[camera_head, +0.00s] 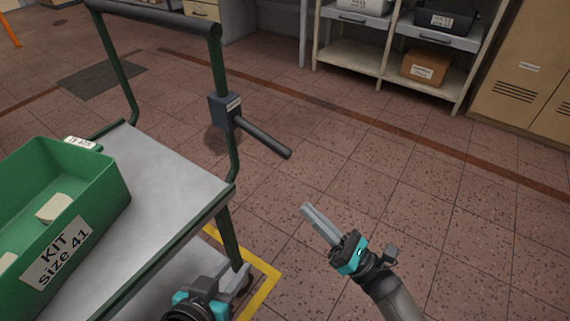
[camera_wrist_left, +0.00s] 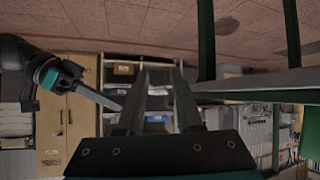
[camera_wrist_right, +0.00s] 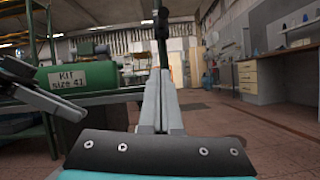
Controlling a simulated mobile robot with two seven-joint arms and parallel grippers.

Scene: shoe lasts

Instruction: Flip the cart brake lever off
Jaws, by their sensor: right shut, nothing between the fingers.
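My left gripper (camera_wrist_left: 158,75) is open and empty.
The cart's grey top (camera_head: 165,180) carries a green bin (camera_head: 105,190) labelled KIT size 41. A shelf rack (camera_head: 350,65) and cabinets (camera_head: 530,75) stand at the back right. The tiled floor right of the cart is clear.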

